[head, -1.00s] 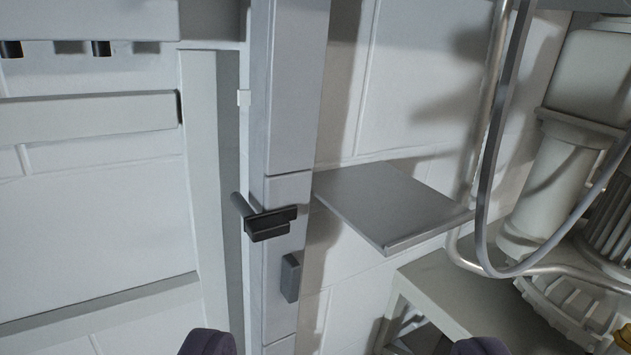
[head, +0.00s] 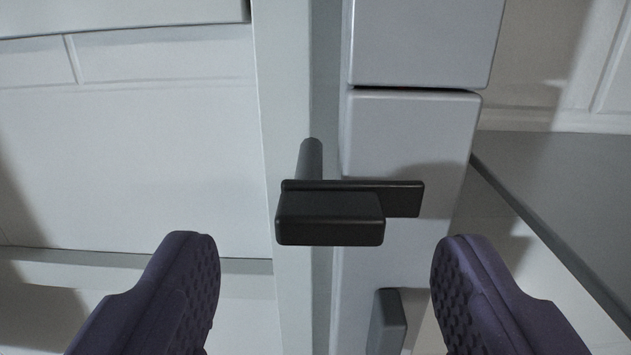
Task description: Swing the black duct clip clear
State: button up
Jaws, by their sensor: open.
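The black duct clip (head: 330,217) shows in the middle of the head view. It has a thick block in front, a flat plate behind that reaches right across the grey duct (head: 405,135), and a round pin rising at its upper left. The clip lies level across the duct's front left edge. My gripper (head: 325,245) is open, with a purple padded finger on each side low in the view. The clip sits between and slightly above the fingertips in the picture. I see no contact between the fingers and the clip.
A small dark grey block (head: 387,322) sticks out of the duct below the clip, near my right finger. A grey shelf (head: 570,190) juts out at the right. A pale upright post (head: 285,120) stands left of the duct, beside a white wall panel (head: 150,160).

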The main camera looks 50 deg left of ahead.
aim_at(332, 222)
jog(key=x, duration=0.3)
jog(key=shift+w, duration=0.2)
jog(key=c, duration=1.1)
jog(key=shift+o, duration=0.2)
